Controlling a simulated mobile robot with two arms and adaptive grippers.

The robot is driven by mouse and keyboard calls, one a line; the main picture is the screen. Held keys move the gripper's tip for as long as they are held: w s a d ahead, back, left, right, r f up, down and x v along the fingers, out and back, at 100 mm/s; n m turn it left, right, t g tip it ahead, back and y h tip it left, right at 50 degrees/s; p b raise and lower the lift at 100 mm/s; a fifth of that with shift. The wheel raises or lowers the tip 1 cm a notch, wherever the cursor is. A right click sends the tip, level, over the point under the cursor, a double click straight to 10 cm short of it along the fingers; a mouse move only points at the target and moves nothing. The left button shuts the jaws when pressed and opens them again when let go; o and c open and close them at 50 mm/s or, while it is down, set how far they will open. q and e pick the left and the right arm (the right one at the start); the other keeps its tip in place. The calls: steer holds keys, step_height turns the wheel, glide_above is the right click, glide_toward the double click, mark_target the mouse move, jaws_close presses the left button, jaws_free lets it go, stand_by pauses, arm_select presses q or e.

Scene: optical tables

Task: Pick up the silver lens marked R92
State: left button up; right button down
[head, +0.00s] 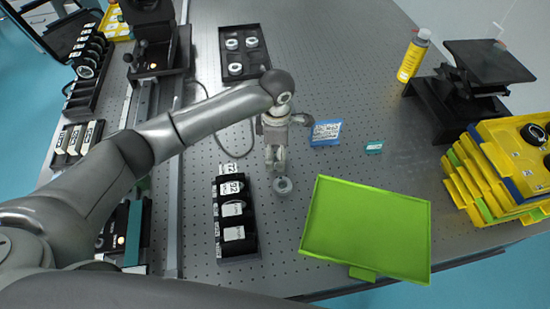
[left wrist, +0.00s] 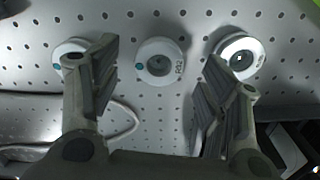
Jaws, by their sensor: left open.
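The silver lens marked R92 (left wrist: 160,65) lies flat on the perforated table, a pale ring with a teal dot on its left and the marking on its right. In the left wrist view it appears between the spread fingers of my left gripper (left wrist: 160,72). The fingers are open and empty; their height above the lens is hard to tell. Similar ring lenses lie to its left (left wrist: 70,56) and right (left wrist: 240,55), each partly behind or close to a finger. In the head view my left gripper (head: 275,162) points down, and R92 seems hidden by it. My right gripper is out of view.
A black rack (head: 240,250) with several white-labelled holders stands left of the gripper. A green tray (head: 365,230) is at right front. A blue-white card (head: 326,132) and teal box (head: 374,147) lie right. A black tray (head: 256,38) with lenses is behind.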

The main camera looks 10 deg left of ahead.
arm_select(q)
steer(key=shift+f, duration=1.15)
steer(key=c, duration=1.1)
